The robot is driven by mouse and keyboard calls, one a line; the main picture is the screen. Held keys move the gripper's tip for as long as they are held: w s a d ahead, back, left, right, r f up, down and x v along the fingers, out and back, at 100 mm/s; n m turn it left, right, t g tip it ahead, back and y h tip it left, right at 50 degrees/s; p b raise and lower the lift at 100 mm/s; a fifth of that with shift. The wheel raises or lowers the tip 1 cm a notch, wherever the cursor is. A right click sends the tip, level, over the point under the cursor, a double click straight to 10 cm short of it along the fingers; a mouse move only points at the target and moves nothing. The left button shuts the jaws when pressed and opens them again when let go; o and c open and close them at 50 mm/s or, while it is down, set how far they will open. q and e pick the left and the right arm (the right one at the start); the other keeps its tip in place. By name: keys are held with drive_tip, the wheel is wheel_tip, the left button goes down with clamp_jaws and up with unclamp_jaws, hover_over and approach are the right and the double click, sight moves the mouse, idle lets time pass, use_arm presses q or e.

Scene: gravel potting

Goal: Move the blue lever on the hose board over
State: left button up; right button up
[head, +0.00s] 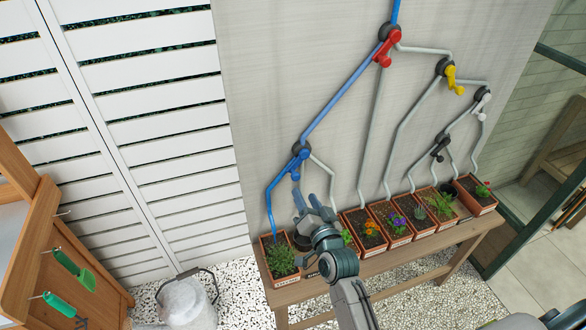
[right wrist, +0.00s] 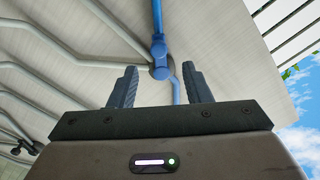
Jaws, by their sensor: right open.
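The blue lever (head: 298,160) sits on a round dark hub at a fork in the pipes, low on the left part of the hose board (head: 270,60). Its handle points down and to the left. In the right wrist view the blue lever (right wrist: 159,58) shows beyond the fingertips, between the two fingers in the picture. My right gripper (head: 314,196) is open and empty, just below the lever. I see no contact between them. My left gripper is not in view.
Red (head: 383,52), yellow (head: 453,79), white (head: 482,102) and black (head: 439,149) levers sit farther right. Several planters stand on a wooden bench (head: 455,238) below the board. A watering can (head: 187,303) stands on gravel, lower left. A wooden cabinet (head: 30,240) stands at the left.

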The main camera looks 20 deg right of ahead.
sight(296, 178)
drive_tip(key=w+p, duration=0.3)
drive_tip(key=w, duration=0.6)
drive_tip(key=shift+w+a, duration=0.1)
drive_tip(key=shift+w, duration=0.15)
drive_tip(key=shift+w+f, duration=0.1)
drive_tip(key=shift+w, duration=0.55)
clamp_jaws()
